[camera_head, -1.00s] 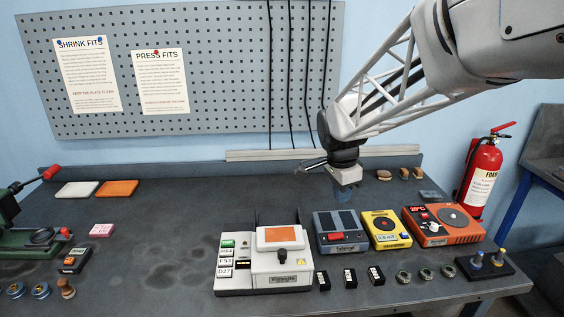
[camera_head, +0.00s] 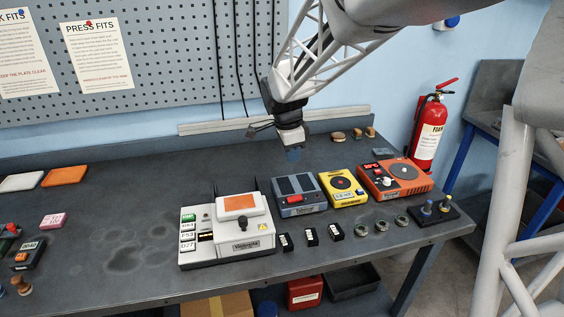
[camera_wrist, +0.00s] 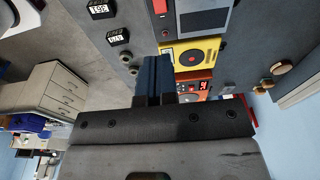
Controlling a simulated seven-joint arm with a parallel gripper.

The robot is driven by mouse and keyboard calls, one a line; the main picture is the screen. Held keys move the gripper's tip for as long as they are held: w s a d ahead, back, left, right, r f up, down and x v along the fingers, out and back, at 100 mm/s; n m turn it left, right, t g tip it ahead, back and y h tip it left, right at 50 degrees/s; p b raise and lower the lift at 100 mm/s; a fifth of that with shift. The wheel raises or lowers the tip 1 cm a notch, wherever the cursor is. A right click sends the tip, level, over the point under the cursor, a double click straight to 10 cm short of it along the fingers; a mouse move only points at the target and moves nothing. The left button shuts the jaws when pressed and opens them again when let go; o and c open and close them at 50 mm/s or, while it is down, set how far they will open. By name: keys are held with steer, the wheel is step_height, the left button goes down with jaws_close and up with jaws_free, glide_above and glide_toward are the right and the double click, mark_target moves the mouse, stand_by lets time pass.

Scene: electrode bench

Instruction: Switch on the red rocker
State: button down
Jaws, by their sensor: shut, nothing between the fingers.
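The blue-grey box (camera_head: 299,193) stands mid-bench with a red rocker-like piece (camera_head: 295,198) on its front part. That red piece also shows at the top edge of the wrist view (camera_wrist: 160,7). I cannot tell which way it is tipped. My gripper (camera_head: 292,153) hangs above the bench behind the blue-grey box, apart from it. Its blue fingers (camera_wrist: 153,75) are shut and empty, and in the wrist view they point toward the yellow box (camera_wrist: 194,54). The orange box (camera_head: 394,178) also carries small red parts and a white knob (camera_head: 386,183).
A white instrument (camera_head: 226,231) with a black knob stands left of the blue-grey box. The yellow box (camera_head: 343,188) stands right of it. Small black blocks (camera_head: 311,236) and nuts (camera_head: 384,225) lie along the front. The bench's left middle is mostly clear.

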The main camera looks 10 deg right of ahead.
mark_target(299, 197)
steer(key=f, duration=0.4)
steer(key=d+f, duration=0.1)
steer(key=f, duration=0.4)
steer(key=d+f, duration=0.1)
steer(key=f, duration=0.3)
steer(key=shift+f, duration=0.3)
